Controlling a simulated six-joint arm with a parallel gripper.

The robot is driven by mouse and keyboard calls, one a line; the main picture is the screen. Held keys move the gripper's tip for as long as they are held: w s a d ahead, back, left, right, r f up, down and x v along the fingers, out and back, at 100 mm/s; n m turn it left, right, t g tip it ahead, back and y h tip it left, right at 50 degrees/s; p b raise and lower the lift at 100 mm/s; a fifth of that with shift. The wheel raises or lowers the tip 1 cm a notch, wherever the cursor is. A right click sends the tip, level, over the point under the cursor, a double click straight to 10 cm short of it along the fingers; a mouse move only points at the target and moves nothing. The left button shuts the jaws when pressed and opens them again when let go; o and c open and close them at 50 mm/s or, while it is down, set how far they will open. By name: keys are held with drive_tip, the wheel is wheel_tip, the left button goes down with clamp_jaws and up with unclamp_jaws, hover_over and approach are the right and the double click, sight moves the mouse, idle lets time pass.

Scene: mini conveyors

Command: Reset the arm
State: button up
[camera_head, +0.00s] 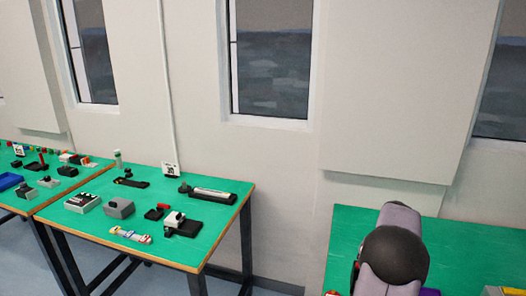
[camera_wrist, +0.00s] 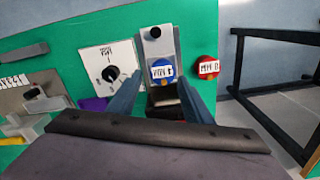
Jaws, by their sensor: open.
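My gripper (camera_wrist: 161,88) shows in the wrist view, with its two blue-grey fingers apart. Between the fingers in the picture is a grey mini conveyor (camera_wrist: 160,43) with a black knob at its far end. A blue round piece with a white label (camera_wrist: 163,71) sits on the conveyor. I cannot tell how far the fingertips are from it. A dark brown block shows nearer, between the fingers and partly hidden. A red round piece with a white label (camera_wrist: 207,67) lies on the green table right of the conveyor. In the head view my arm is at the lower right; the gripper is hidden there.
A white square plate with a black knob (camera_wrist: 106,70) and a purple piece (camera_wrist: 93,103) lie left of the gripper. Grey parts stand further left. The green table (camera_wrist: 205,20) ends at the right. In the head view, another green table (camera_head: 215,240) holds several small devices.

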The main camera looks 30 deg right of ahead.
drive_tip(key=w+a+r+n, duration=0.1)
drive_tip(key=w+a+n, duration=0.2)
drive_tip(key=a, duration=0.8)
drive_tip(key=w+a+r+n, duration=0.1)
drive_tip(key=w+a+n, duration=0.2)
drive_tip(key=a, duration=0.9)
drive_tip(key=s+a+f+n, duration=0.1)
drive_tip(key=s+a+n, duration=0.3)
drive_tip(key=a, duration=0.5)
drive_tip(key=s+a+f+n, duration=0.25)
drive_tip(key=s+a, duration=0.35)
drive_tip(key=a, duration=0.3)
wheel_tip(320, 180, down, 40)
drive_tip(key=b, duration=4)
drive_tip(key=shift+r, duration=0.25)
